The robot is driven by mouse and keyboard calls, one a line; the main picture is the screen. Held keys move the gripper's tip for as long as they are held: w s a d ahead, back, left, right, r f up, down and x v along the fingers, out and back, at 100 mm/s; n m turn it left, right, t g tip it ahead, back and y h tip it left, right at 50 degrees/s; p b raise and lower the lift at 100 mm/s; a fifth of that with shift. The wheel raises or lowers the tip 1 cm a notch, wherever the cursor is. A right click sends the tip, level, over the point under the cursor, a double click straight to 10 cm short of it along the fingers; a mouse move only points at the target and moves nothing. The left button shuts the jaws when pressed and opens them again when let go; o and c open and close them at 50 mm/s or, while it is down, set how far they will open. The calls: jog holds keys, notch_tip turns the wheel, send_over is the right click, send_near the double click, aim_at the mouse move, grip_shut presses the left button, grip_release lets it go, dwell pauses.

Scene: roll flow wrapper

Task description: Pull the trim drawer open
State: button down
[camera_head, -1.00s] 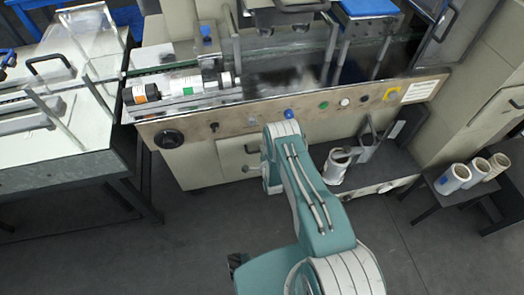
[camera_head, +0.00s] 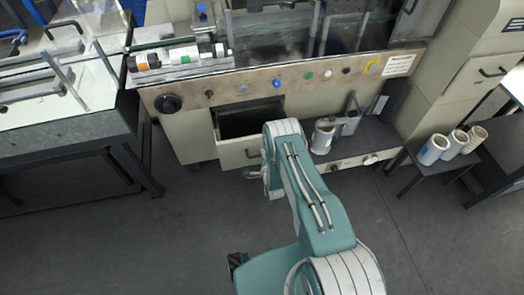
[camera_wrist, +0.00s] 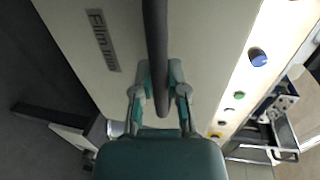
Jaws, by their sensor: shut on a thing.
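The trim drawer (camera_head: 232,156) is a cream drawer in the machine's front, below the brown control strip. It stands pulled out, and its dark inside shows behind the front panel. In the wrist view the drawer's front (camera_wrist: 125,15) carries a grey label plate reading "Film trim", its end hard to read. The dark bar handle (camera_wrist: 155,45) runs out from the top of that view. My gripper (camera_wrist: 160,88) has its two fingers on either side of the handle bar and is shut on it. In the head view my arm hides the fingers.
The control strip (camera_head: 290,85) with knobs and coloured buttons runs above the drawer. A white roll (camera_head: 323,138) stands on the low shelf at right. Several white rolls (camera_head: 433,150) stand on a small dark table farther right. The floor in front is clear.

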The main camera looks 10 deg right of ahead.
jog(key=f+v, duration=0.1)
jog(key=v, duration=0.6)
jog(key=shift+s+f, duration=0.5)
jog(key=shift+s, duration=0.1)
jog(key=c, duration=0.6)
grip_release()
jog(key=shift+c, duration=0.2)
jog(key=shift+w+r, duration=0.1)
jog(key=shift+w, duration=0.05)
jog(key=v, duration=1.2)
jog(key=shift+w, duration=0.1)
